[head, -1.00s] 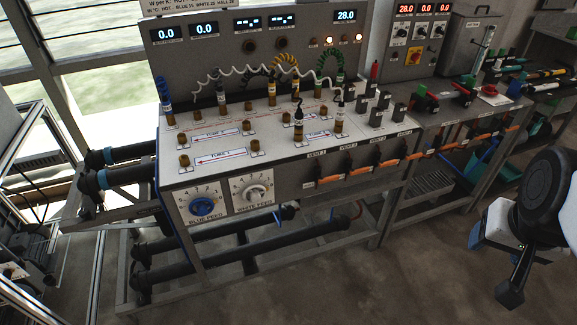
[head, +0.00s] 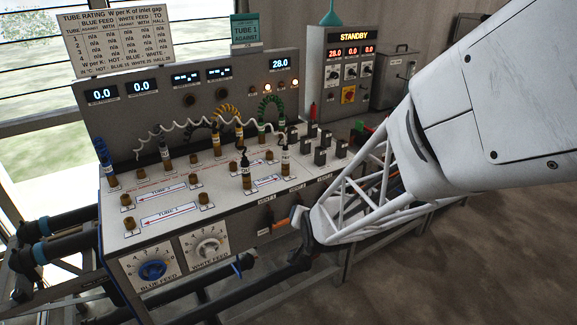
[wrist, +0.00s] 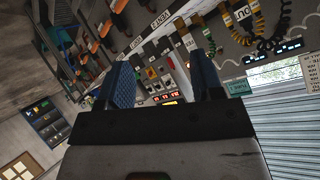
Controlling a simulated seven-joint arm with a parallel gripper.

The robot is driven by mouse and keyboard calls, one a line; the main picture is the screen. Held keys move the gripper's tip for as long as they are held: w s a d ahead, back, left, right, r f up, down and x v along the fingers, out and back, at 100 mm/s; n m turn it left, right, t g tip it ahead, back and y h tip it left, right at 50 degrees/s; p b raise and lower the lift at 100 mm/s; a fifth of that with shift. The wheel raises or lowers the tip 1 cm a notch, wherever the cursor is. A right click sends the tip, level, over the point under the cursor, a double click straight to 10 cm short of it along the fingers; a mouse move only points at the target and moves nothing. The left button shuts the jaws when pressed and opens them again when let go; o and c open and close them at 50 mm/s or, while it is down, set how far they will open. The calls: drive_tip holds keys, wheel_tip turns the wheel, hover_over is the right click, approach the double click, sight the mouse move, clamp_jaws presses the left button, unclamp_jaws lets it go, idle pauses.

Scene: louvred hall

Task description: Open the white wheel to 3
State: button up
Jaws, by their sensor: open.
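The white wheel (head: 208,248) sits on the WHITE FEED dial plate on the front face of the bench, right of the blue wheel (head: 152,270). Its exact setting is too small to read. My gripper (head: 302,256) is dark and small at the end of my white lattice arm, to the right of the white wheel and apart from it. In the wrist view its two blue-padded fingers (wrist: 163,82) stand wide apart with nothing between them. The white wheel does not show in the wrist view.
The bench top (head: 215,205) carries several brass ports, dark-handled plugs and coiled leads. Orange-handled vent levers (head: 281,223) line the front beside my gripper. Black pipes (head: 70,222) run at the left and below. A STANDBY panel (head: 355,62) stands behind.

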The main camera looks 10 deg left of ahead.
drive_tip(key=s+a+f+t+y, duration=0.2)
drive_tip(key=a+f+y, duration=0.1)
drive_tip(key=a+f, duration=0.9)
drive_tip(key=y, duration=0.5)
approach(211, 254)
drive_tip(key=shift+w+a+t, duration=0.1)
drive_tip(key=shift+a+t, duration=0.2)
drive_tip(key=shift+t, duration=0.1)
drive_tip(key=shift+x, duration=3.95)
drive_tip(key=shift+f, duration=0.1)
drive_tip(key=c, duration=0.9)
